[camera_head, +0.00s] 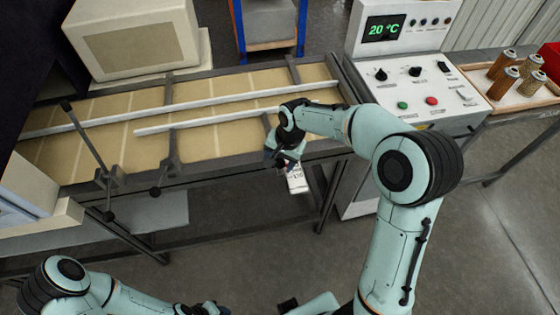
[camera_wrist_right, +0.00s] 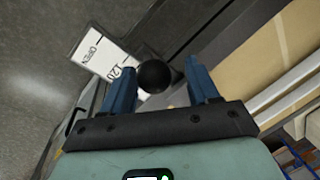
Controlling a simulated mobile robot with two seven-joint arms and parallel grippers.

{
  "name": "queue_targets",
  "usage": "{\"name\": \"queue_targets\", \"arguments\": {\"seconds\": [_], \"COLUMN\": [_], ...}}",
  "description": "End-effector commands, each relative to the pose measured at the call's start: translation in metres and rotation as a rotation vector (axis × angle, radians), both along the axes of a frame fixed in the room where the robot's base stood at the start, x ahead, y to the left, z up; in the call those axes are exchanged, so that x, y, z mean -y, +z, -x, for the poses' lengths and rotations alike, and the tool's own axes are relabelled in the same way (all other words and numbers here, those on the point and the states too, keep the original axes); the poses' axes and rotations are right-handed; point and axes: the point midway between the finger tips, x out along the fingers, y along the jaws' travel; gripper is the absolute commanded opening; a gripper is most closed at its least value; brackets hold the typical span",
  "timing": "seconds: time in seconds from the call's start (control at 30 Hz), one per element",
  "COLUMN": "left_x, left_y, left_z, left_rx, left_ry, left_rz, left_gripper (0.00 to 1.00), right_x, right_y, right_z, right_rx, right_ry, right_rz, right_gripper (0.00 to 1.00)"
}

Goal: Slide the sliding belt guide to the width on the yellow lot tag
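The belt guide shows as a short white rail (camera_head: 205,121) along the near side of the tan belt, carried on dark brackets. A longer white rail (camera_head: 190,103) runs behind it. My right gripper (camera_head: 285,161) is at the conveyor's front edge, near the short rail's right end. In the wrist view the right gripper (camera_wrist_right: 162,85) has its blue fingers apart, with a round black knob (camera_wrist_right: 154,76) showing between them and a gap on each side. A white plate (camera_wrist_right: 106,60) reads "OPEN" and seemingly "120". My left gripper (camera_head: 203,308) is low in view, its fingers unclear. I see no yellow lot tag.
A control box (camera_head: 420,90) reading 20 °C stands right of the conveyor. A tray (camera_head: 530,98) of several copper-coloured cartridges is farther right. A beige housing (camera_head: 135,42) covers the belt's back left. The floor ahead is clear.

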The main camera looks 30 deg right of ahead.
Motion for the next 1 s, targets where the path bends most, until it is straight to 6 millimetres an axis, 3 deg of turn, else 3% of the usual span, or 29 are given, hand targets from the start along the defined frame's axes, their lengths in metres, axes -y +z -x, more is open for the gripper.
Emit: {"name": "queue_targets", "arguments": {"seconds": [0.2,0.33,0.7,1.0], "left_x": [0.0,0.0,0.0,0.0], "left_y": [0.0,0.001,0.009,0.013], "left_z": [0.0,-0.001,-0.007,-0.011], "left_rx": [0.0,0.001,0.009,0.013], "left_ry": [0.0,0.0,0.0,0.0], "left_rz": [0.0,0.0,0.0,0.0], "left_gripper": [0.43,0.43,0.43,0.43], "right_x": [-0.001,0.001,0.012,0.017], "right_y": [0.001,0.013,0.093,0.128], "right_z": [0.002,0.003,0.013,0.018], "right_rx": [-0.005,-0.003,0.001,-0.003], "right_ry": [0.001,0.001,0.0,0.001], "right_rz": [-0.001,-0.001,-0.001,-0.001], "right_gripper": [0.6,0.6,0.6,0.6]}}
